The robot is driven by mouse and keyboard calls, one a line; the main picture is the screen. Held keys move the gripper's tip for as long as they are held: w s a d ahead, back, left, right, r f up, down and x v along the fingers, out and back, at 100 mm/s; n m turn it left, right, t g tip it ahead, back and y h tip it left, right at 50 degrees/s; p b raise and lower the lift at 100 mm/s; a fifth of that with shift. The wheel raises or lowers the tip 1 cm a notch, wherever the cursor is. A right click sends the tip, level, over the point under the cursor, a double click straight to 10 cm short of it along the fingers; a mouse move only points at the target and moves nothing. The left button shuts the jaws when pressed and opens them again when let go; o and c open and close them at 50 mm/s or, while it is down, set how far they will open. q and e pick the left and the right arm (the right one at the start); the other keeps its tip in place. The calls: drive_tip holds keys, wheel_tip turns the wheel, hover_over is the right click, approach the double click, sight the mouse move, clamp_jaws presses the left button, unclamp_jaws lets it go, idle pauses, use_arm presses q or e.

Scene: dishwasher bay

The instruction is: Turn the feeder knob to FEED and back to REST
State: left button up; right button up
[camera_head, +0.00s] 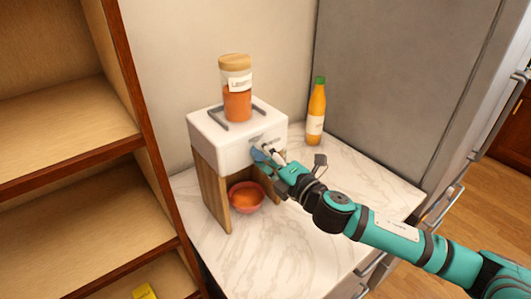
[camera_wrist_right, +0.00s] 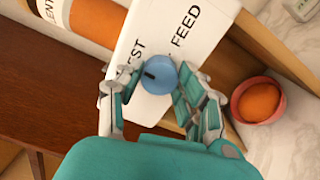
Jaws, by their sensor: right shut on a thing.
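The feeder (camera_head: 222,148) is a white box on wooden legs on the counter. Its round blue knob (camera_head: 257,154) is partly hidden by my right gripper (camera_head: 263,155) in the head view. In the right wrist view the knob (camera_wrist_right: 160,73) sits between the two fingers of my right gripper (camera_wrist_right: 152,80), which is shut on it. A dark mark on the knob points to the left in that view, toward the REST side. The REST label (camera_wrist_right: 130,65) is partly covered by a finger; the FEED label (camera_wrist_right: 184,25) is clear. My left gripper is not in view.
A jar of orange contents (camera_head: 237,100) stands on the feeder. A pink bowl (camera_head: 262,205) with orange contents sits under it. An orange bottle (camera_head: 316,115) stands behind, near the grey fridge (camera_head: 400,80). Wooden shelves (camera_head: 65,160) rise at left. The marble counter (camera_head: 360,185) is mostly clear.

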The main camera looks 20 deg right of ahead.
drive_tip(key=shift+n, duration=0.4)
drive_tip(key=o, duration=1.1)
drive_tip(key=shift+o, duration=0.2)
drive_tip(key=v, duration=1.2)
